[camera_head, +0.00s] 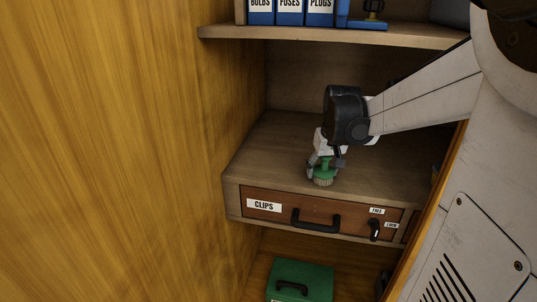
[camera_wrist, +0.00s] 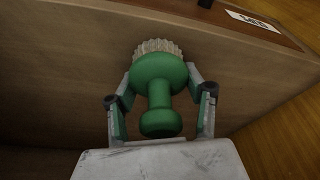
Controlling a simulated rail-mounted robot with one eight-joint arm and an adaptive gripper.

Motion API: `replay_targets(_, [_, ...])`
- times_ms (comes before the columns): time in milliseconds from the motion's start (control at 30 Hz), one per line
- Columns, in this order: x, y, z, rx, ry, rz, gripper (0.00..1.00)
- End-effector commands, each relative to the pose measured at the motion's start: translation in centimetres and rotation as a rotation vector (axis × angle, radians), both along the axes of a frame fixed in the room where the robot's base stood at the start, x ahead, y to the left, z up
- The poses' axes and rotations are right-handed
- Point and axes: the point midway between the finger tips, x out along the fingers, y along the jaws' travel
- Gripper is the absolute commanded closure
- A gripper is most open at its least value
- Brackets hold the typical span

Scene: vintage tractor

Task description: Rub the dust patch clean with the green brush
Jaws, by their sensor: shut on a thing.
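The green brush (camera_head: 323,171) has a round green handle and pale bristles. It stands near the front edge of the wooden shelf (camera_head: 275,150), bristles down, above the drawer marked CLIPS. My gripper (camera_head: 325,163) is shut on the brush handle from above. In the wrist view, my gripper's two fingers (camera_wrist: 160,100) sit either side of the green brush (camera_wrist: 158,72), with the bristles toward the shelf surface. The bristles look on or very near the shelf; I cannot tell if they touch. I see no distinct dust patch; it may be hidden under the brush.
Below the shelf is a drawer (camera_head: 275,208) with a black handle (camera_head: 316,220) and a latch (camera_head: 375,229) at its right. An upper shelf (camera_head: 350,35) holds blue boxes. A green case (camera_head: 300,281) sits below. A wooden wall (camera_head: 120,150) stands left. The shelf left of the brush is clear.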

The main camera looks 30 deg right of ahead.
Motion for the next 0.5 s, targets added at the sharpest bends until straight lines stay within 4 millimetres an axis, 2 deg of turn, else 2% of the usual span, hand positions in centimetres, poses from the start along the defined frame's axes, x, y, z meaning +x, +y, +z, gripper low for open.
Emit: replay_targets(500, [-0.27,0.22,-0.07,-0.001,0.000,0.000,0.83])
